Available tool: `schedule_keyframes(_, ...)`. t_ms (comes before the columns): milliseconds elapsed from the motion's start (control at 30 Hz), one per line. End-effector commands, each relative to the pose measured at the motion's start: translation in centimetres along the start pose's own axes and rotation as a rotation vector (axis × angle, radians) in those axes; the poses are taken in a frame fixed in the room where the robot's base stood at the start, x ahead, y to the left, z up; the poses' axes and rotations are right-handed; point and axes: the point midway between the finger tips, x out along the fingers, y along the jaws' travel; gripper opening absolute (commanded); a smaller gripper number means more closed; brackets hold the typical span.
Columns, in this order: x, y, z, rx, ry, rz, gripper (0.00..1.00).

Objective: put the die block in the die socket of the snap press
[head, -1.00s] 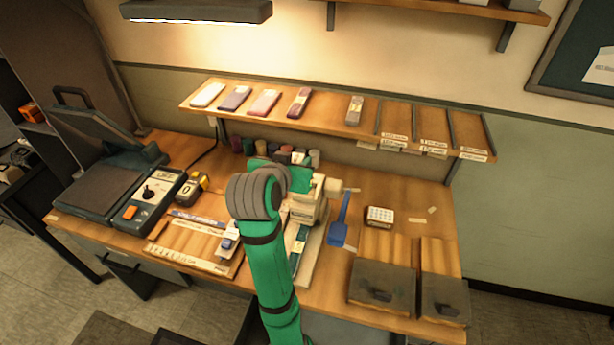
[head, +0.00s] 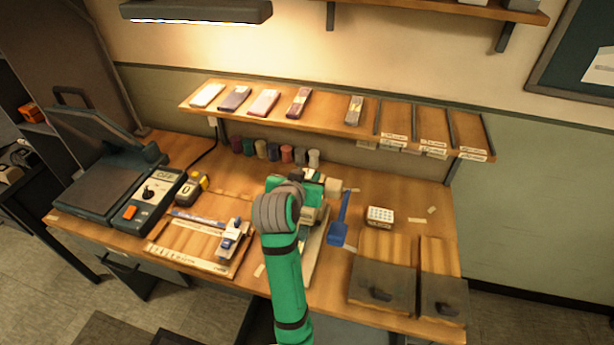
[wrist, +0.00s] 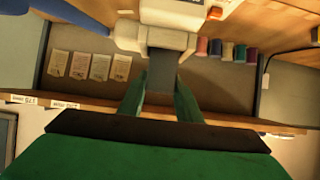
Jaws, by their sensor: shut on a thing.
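The snap press (head: 314,215) is a pale machine near the middle of the bench, partly hidden behind my green arm. In the wrist view its pale body (wrist: 168,38) is just beyond my fingertips. My gripper (wrist: 160,88) is shut on a dark grey block, which I take as the die block (wrist: 161,76). The block's far end overlaps the press in that view; whether they touch I cannot tell. In the head view my gripper (head: 310,190) is at the press, and my arm hides the block. The die socket cannot be made out.
A blue paddle-shaped thing (head: 339,222) lies just right of the press. A wooden tray (head: 190,258) with a blue-grey item (head: 231,238) is to the left. Several coloured spools (head: 273,152) stand behind, under a shelf (head: 330,133). A white gridded box (head: 380,215) is at right.

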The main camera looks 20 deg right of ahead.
Motion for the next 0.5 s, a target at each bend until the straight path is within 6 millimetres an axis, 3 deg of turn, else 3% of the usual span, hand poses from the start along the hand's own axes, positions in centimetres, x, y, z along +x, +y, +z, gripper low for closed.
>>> schedule_keyframes(100, 0.1, 0.01, 0.21, 0.0, 0.0, 0.0, 0.03)
schedule_keyframes(133, 0.14, 0.02, 0.29, 0.0, -0.001, 0.0, 0.33)
schedule_keyframes(200, 0.12, 0.02, 0.25, 0.0, -0.001, 0.0, 0.5)
schedule_keyframes(500, 0.08, 0.02, 0.15, 0.0, 0.0, 0.0, 0.5)
